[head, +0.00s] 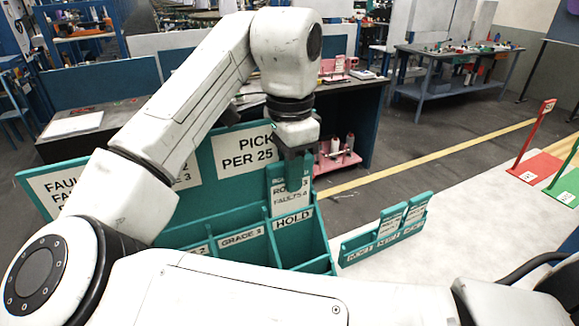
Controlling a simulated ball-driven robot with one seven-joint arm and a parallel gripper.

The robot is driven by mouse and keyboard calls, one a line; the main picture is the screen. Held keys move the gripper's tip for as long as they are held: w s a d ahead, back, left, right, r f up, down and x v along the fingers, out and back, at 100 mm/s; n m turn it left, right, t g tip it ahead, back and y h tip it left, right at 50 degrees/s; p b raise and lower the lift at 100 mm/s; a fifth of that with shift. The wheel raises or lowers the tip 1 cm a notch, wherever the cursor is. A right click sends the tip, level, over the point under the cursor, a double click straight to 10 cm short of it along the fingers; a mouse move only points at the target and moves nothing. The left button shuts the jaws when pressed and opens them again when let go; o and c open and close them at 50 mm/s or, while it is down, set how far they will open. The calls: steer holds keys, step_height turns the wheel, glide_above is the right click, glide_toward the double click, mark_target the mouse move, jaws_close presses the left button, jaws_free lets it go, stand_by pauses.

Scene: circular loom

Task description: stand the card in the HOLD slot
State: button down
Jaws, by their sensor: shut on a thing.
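The card (281,199) is teal with a white label; part of its text reads "FAULTS". My gripper (293,178) points down and is shut on the card's upper part, hiding some of the text. The card is upright, at the HOLD slot (293,220) of the teal rack. Its visible lower end meets the top of the HOLD label. I cannot tell how deep its bottom edge sits, or whether it touches the slot floor.
GRADE slots (241,238) lie left of HOLD, partly behind my arm. A teal backboard (232,150) with "PICK PER 25" stands behind. A small teal holder with cards (385,245) is on the pale table (465,215) to the right. Red (537,166) and green markers stand at far right.

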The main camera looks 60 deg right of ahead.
steer(key=shift+f, duration=0.3)
steer(key=c, duration=0.9)
jaws_free()
steer(key=shift+c, duration=0.2)
step_height(320, 180, up, 11)
steer(key=shift+f+b, duration=0.1)
steer(key=shift+b, duration=0.4)
